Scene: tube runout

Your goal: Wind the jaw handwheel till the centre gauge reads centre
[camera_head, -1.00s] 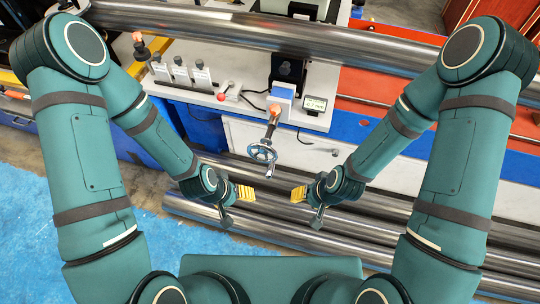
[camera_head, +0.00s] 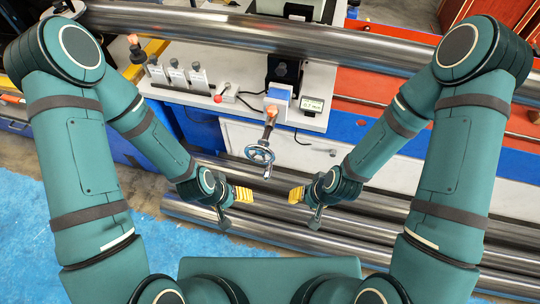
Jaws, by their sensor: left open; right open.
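The jaw handwheel (camera_head: 259,154) is a small grey metal wheel with a crank handle pointing down, on the front of the machine. An orange-tipped shaft (camera_head: 271,112) runs up from it to a white and blue block. A small gauge with a pale display (camera_head: 312,104) stands right of that block; its reading is too small to make out. My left gripper (camera_head: 243,194) has yellow finger pads and is open, empty, below and left of the wheel. My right gripper (camera_head: 297,195) is open and empty, below and right of the wheel. Neither touches the wheel.
A long steel tube (camera_head: 230,24) lies across the machine at the back. Several more tubes (camera_head: 350,222) lie low behind and below my grippers. Several grey levers (camera_head: 176,74) and a red-knobbed lever (camera_head: 218,98) stand on the white top at left.

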